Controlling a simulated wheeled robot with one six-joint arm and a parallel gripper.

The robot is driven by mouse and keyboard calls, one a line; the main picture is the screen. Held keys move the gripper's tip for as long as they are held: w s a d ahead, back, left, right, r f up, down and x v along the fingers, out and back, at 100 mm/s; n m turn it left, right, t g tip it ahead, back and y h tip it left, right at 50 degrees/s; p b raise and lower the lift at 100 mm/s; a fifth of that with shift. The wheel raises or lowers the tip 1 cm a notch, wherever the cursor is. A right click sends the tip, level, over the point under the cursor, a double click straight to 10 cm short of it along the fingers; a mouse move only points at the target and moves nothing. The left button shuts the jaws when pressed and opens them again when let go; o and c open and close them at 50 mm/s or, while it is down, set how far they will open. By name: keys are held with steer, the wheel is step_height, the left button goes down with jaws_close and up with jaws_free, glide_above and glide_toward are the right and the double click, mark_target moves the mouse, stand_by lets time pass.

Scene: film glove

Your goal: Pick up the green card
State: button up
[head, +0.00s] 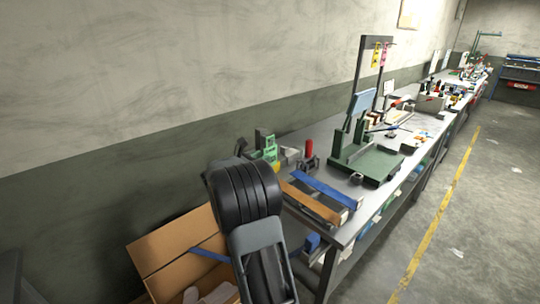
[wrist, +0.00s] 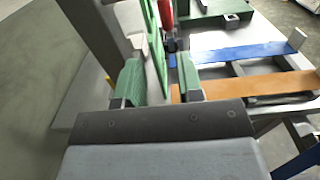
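The green card (wrist: 157,50) stands upright in the wrist view, seen nearly edge-on, just ahead of and between my fingers. In the head view a bright green upright piece (head: 270,152), which looks like the card, stands at the near end of the bench, just beyond my arm. My gripper (wrist: 157,80) is open. Its two green-padded fingers are apart, one on each side of the card's line, with a gap to each. I cannot tell how far the card reaches between them. My arm hides the gripper in the head view.
A red-handled clamp (head: 309,155) stands close to the right of the card. Blue (head: 324,187) and orange (head: 312,202) strips lie on the bench's near end. A green fixture (head: 367,163) with a tall post stands farther back. An open cardboard box (head: 172,240) is below left.

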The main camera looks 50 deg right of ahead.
mark_target(270, 153)
steer(key=shift+d+r+p, duration=0.1)
steer(key=shift+d+p, duration=0.25)
steer(key=shift+d, duration=2)
jaws_close()
